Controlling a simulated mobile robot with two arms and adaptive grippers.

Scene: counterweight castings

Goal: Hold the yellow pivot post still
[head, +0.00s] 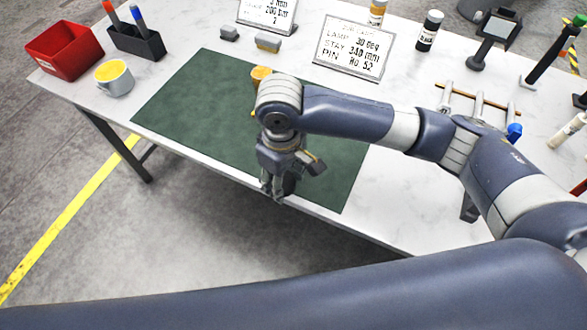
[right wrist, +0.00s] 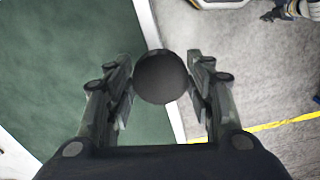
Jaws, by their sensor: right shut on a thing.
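A yellow post (head: 260,74) stands on the green mat (head: 210,95), mostly hidden behind my right arm; only its upper part shows. My right gripper (head: 276,192) points down over the front edge of the mat, nearer to me than the post. It is shut on a dark round-topped piece (right wrist: 160,77), which sits between the two fingers in the right wrist view. In the head view this dark piece (head: 290,185) is partly covered by the fingers. My left gripper is not in view.
A bottle (head: 430,30) and a rod rack (head: 475,98) stand right. The mat's left part is clear.

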